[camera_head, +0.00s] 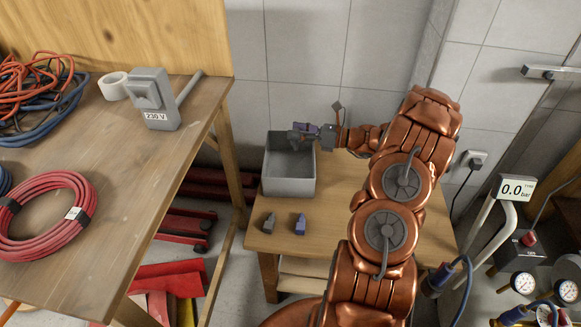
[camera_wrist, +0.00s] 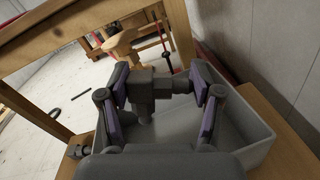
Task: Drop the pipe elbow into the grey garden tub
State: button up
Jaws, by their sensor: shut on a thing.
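The pipe elbow (camera_wrist: 147,90) is dark grey and sits between the purple finger pads of my gripper (camera_wrist: 160,82) in the wrist view. My gripper is shut on it. In the head view, my gripper (camera_head: 304,131) reaches from the right over the grey garden tub (camera_head: 288,187). The elbow (camera_head: 293,139) is small and dark there, partly hidden by the fingers. The tub is an open rectangular box on the low wooden table. In the wrist view, its pale wall (camera_wrist: 252,112) surrounds the space below the elbow, which looks held above the tub floor.
A dark grey piece (camera_head: 269,223) and a blue-grey piece (camera_head: 300,225) stand on the low table (camera_head: 345,205) in front of the tub. A taller workbench (camera_head: 150,185) at left carries a red coiled hose (camera_head: 45,249) and a 230 V box (camera_head: 153,100).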

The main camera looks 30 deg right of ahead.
jog(key=o, duration=1.6)
jog(key=shift+s+d, duration=0.1)
jog(key=v, duration=1.1)
jog(key=shift+s+d, duration=0.2)
jog(key=shift+s, duration=0.1)
